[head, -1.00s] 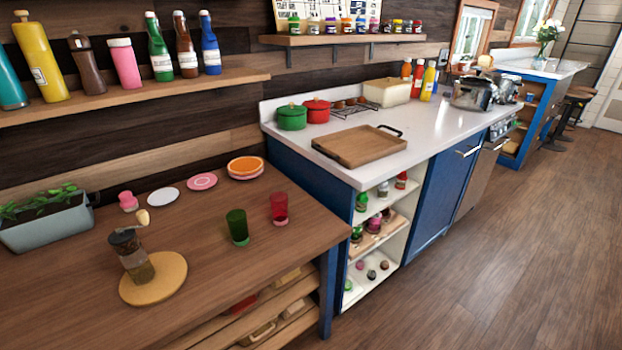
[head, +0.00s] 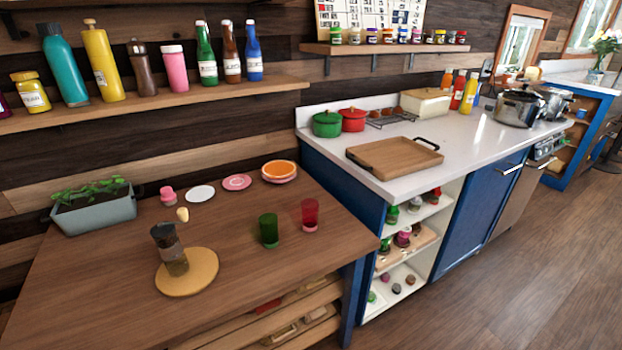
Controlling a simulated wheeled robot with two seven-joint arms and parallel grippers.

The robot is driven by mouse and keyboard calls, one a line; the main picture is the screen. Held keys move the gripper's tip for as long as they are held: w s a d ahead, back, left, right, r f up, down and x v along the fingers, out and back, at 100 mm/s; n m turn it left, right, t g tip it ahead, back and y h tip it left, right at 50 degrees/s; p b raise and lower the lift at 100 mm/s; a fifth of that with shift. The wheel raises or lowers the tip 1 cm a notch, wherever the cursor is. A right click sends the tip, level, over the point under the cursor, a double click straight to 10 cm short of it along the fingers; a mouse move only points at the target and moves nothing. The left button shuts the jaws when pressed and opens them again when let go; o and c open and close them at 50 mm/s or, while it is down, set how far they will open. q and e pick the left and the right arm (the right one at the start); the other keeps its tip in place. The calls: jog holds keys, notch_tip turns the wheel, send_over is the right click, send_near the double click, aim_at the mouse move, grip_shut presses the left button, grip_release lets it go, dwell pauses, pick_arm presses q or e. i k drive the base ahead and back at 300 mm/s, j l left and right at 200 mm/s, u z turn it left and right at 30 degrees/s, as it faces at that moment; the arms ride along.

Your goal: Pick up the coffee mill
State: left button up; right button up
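The coffee mill (head: 171,250) stands upright on a round wooden board (head: 203,273) on the wooden table at the lower left. It has a dark top, a clear lower part with brown contents, and a crank with a pale knob (head: 182,214). Neither of my grippers shows in the head view.
A green glass (head: 269,230) and a red glass (head: 310,215) stand right of the mill on the table (head: 110,290). Behind it are a planter (head: 95,213), a small pink jar (head: 167,195) and several plates. A bottle shelf (head: 150,105) hangs above. The table's front left is clear.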

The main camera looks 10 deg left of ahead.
aim_at(166, 239)
jog(key=u, duration=1.3)
